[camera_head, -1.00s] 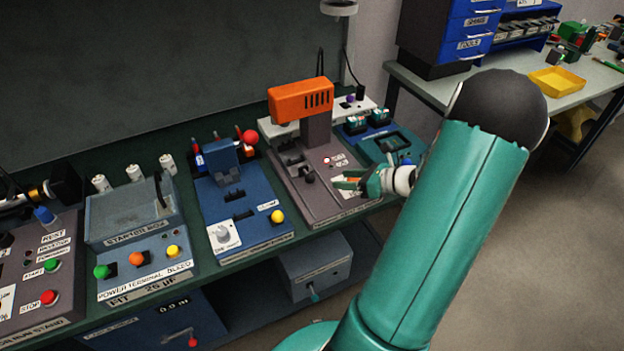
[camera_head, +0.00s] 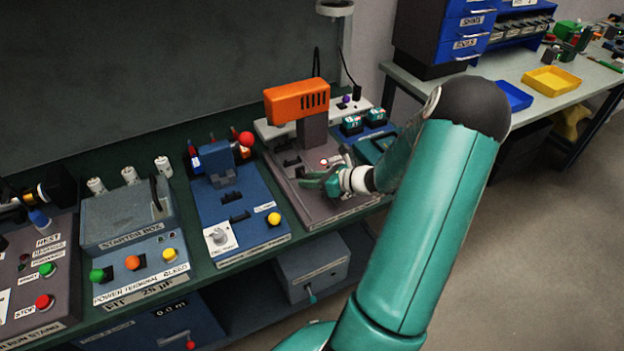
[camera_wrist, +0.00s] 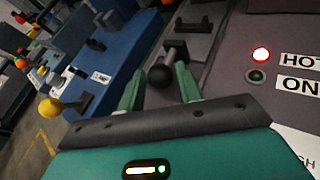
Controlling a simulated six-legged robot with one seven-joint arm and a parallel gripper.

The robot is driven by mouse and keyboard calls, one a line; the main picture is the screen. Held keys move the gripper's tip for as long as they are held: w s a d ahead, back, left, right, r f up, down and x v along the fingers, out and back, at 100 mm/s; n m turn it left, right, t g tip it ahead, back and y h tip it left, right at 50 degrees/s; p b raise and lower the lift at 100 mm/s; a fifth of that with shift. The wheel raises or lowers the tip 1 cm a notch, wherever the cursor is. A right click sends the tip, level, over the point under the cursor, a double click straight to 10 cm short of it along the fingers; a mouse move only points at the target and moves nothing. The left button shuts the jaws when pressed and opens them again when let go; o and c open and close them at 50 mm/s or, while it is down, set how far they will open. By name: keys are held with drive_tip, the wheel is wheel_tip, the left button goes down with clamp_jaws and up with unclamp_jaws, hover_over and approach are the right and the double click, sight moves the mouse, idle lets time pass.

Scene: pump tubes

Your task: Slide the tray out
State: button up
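The grey machine with the orange head (camera_head: 298,100) stands on the bench. In the wrist view, a black ball knob (camera_wrist: 160,76) on a short metal rod sticks out from a dark grey sliding part (camera_wrist: 193,38) on its base; I take this to be the tray's handle. My gripper (camera_head: 308,180) is low over the front of this base. In the wrist view my gripper (camera_wrist: 159,72) is open, with one green finger on each side of the knob and gaps visible on both sides. In the head view the knob is hidden by my gripper.
A red lamp (camera_wrist: 261,54) labelled HOT is right of the fingers. A blue machine (camera_head: 235,205) with a yellow knob (camera_head: 274,219) stands to the left. A teal device (camera_head: 378,147) is behind my arm. Open floor lies in front of the bench.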

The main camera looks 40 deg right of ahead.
clamp_jaws()
drive_tip(key=s+a, duration=0.1)
drive_tip(key=s, duration=0.3)
drive_tip(key=s+a, duration=0.1)
drive_tip(key=s, duration=0.3)
drive_tip(key=s+a, duration=0.1)
drive_tip(key=s, duration=0.3)
drive_tip(key=shift+s+a, duration=0.3)
drive_tip(key=shift+s, duration=0.05)
drive_tip(key=shift+o, duration=2.2)
unclamp_jaws()
drive_tip(key=v, duration=1.3)
drive_tip(key=shift+s+r, duration=0.2)
drive_tip(key=shift+s, duration=0.1)
drive_tip(key=shift+d, duration=0.15)
